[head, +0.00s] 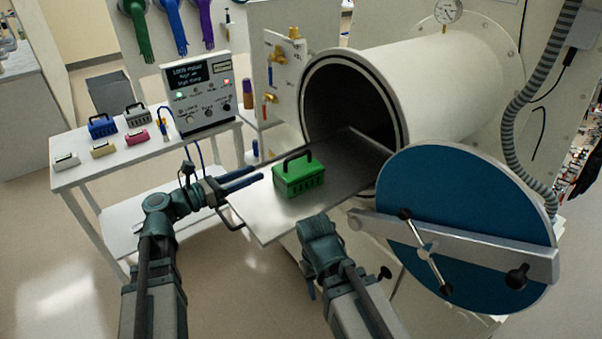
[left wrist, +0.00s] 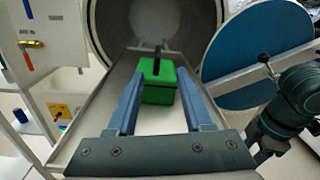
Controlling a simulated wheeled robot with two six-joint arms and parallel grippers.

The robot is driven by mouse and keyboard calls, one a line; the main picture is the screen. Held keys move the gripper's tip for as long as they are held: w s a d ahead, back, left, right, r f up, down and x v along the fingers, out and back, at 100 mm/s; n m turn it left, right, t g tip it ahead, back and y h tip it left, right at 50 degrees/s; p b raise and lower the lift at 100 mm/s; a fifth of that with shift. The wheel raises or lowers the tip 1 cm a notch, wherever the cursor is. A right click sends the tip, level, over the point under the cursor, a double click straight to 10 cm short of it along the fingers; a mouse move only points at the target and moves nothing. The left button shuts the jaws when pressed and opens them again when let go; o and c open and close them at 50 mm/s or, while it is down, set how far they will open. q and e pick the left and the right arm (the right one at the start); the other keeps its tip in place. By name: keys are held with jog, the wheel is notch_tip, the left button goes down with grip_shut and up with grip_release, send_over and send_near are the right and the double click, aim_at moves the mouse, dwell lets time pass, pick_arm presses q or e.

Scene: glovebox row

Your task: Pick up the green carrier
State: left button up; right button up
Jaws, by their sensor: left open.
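The green carrier (head: 299,177), a small box with a dark top handle, stands upright on the metal tray (head: 268,222) in front of the open round chamber. My left gripper (head: 258,173) is open and empty to the left of the carrier, its blue fingers pointing toward it. In the left wrist view the carrier (left wrist: 158,82) shows ahead, between the lines of the two open fingers (left wrist: 160,85); whether they overlap it in depth is unclear. My right gripper (head: 309,288) hangs low in front of the tray, mostly hidden behind its own wrist.
The blue round door (head: 460,200) stands open at the right, with a handle bar across it. A white side table (head: 85,175) at the left holds several other carriers, including a blue one (head: 102,125), and a control box (head: 203,95). The tray around the green carrier is clear.

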aim_at(292, 158)
pick_arm(q)
jog(key=x, duration=0.8)
jog(key=shift+w, duration=0.1)
jog(key=x, duration=0.5)
jog(key=shift+w+f, duration=0.2)
jog(key=shift+f, duration=0.1)
grip_shut()
dwell(1.0)
